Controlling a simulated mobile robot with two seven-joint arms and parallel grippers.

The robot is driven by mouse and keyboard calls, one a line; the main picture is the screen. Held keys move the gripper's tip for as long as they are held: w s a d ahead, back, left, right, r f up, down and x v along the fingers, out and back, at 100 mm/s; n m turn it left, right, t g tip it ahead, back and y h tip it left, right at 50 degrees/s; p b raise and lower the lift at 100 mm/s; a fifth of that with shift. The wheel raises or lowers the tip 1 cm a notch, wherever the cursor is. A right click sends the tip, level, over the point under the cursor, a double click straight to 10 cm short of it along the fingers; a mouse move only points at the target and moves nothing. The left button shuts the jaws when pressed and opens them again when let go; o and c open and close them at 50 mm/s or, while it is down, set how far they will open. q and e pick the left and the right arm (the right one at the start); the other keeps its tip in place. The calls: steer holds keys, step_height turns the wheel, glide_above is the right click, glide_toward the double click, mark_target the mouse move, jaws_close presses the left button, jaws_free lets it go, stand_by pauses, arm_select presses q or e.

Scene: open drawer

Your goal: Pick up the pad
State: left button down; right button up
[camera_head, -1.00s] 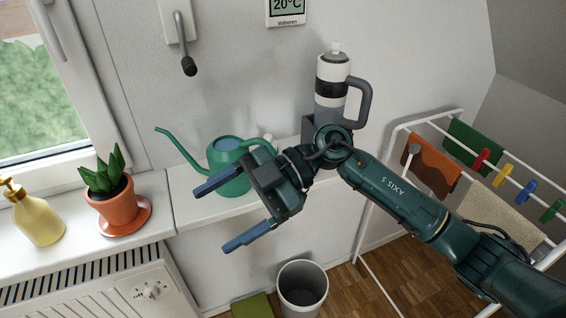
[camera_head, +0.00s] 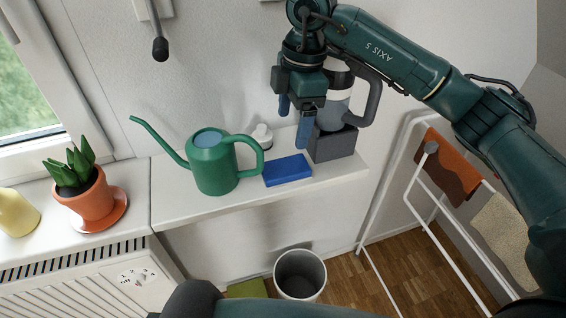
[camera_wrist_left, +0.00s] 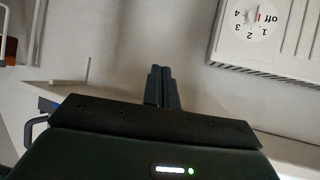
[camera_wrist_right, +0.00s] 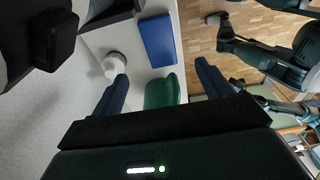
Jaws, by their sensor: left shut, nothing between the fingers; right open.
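The blue pad (camera_head: 288,171) lies flat on the white ledge, between the green watering can (camera_head: 212,165) and the grey block under the bottle. In the right wrist view, the pad (camera_wrist_right: 158,40) lies beyond the fingertips, with the can (camera_wrist_right: 161,92) nearer. My right gripper (camera_head: 295,128) is open and empty, pointing down above and behind the pad, apart from it. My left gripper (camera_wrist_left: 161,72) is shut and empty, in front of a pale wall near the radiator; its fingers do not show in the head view.
A small white bottle (camera_head: 262,136) stands behind the pad. A potted plant (camera_head: 85,200) is on the left sill. A bin (camera_head: 300,272) and drying rack (camera_head: 404,190) stand below.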

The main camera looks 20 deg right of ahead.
glide_above(285, 166)
steer(key=f, duration=0.5)
steer(key=shift+s+d+f+p, duration=0.2)
steer(key=shift+d+f+p, duration=0.1)
steer(key=shift+d+f, duration=0.1)
steer(key=shift+w+a+f+p, duration=0.15)
steer(key=shift+f+p, duration=0.15)
steer(key=shift+f, duration=1)
steer(key=shift+a+f+p, duration=0.15)
steer(key=shift+f+p, duration=0.15)
steer(key=shift+f, duration=1)
steer(key=c, duration=1.1)
